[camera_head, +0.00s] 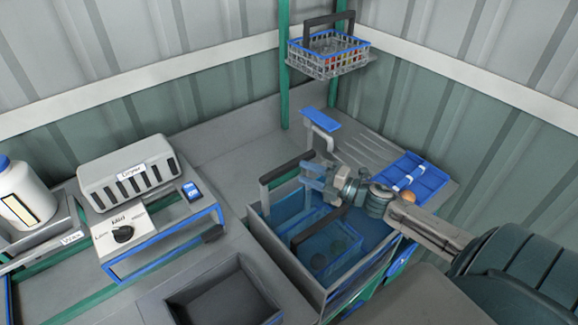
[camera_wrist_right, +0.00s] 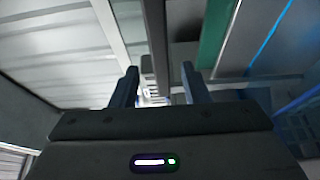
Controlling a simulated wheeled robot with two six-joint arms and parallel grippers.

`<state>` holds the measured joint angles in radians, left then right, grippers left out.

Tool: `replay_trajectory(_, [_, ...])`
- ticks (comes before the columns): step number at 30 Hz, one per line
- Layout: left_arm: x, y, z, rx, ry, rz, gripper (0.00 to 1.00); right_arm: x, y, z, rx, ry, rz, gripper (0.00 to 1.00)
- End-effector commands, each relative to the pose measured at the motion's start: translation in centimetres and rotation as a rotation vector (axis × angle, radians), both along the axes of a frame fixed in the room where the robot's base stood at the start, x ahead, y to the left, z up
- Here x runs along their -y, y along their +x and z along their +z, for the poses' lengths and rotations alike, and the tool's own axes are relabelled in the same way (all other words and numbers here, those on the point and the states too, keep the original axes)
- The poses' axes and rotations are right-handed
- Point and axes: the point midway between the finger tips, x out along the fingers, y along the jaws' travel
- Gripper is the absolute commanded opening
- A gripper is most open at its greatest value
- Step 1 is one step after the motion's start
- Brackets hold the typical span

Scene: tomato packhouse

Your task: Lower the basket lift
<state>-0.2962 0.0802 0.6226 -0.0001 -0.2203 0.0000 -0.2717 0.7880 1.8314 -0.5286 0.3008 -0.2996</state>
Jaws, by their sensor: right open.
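A tank (camera_head: 286,252) of blue water stands in the middle of the head view. A blue basket (camera_head: 322,262) with a dark handle sits down in the water. A dark-topped grey handle (camera_head: 285,168) stands at the tank's back left. A blue-topped pale bracket (camera_head: 320,119) rises behind the tank. My right gripper (camera_head: 308,172) is over the tank's back part, close to the bracket's lower end; I cannot tell if they touch. In the right wrist view its fingers (camera_wrist_right: 158,88) are apart, with pale, blurred structure beyond them. My left gripper is not in view.
A wire basket (camera_head: 325,67) with a blue rim and colourful contents sits high between green posts (camera_head: 284,90). A blue tray (camera_head: 414,180) lies at the right, near a small orange ball. A dial box (camera_head: 124,238), grey dryer-like box (camera_head: 128,172) and open dark bin (camera_head: 226,290) are left.

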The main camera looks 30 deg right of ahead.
Motion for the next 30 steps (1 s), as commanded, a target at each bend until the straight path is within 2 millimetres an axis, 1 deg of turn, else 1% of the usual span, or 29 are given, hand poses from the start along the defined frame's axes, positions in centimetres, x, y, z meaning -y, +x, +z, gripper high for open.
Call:
replay_trajectory(1, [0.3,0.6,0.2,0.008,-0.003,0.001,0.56,-0.2,0.4,0.1,0.001,0.0,-0.002,0.42])
replay_trajectory(4, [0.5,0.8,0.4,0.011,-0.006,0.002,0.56,-0.5,1.0,0.1,-0.001,0.0,-0.003,0.42])
replay_trajectory(6, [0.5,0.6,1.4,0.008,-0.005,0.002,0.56,-0.8,1.7,0.5,0.002,0.003,-0.005,0.42])
replay_trajectory(9, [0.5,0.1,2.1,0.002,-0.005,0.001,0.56,-1.3,2.7,0.5,0.002,0.003,-0.005,0.42])
replay_trajectory(13, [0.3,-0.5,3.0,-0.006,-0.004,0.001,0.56,-1.9,3.9,0.4,-0.001,0.002,-0.004,0.42])
replay_trajectory(18, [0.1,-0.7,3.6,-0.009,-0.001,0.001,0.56,-2.6,5.2,0.2,-0.002,0.001,-0.003,0.42])
replay_trajectory(22, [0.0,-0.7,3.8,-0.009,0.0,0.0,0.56,-2.8,5.6,0.0,-0.003,0.0,-0.001,0.42])
replay_trajectory(30, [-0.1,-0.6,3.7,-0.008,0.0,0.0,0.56,-2.9,5.6,-0.1,-0.003,0.0,-0.001,0.42])
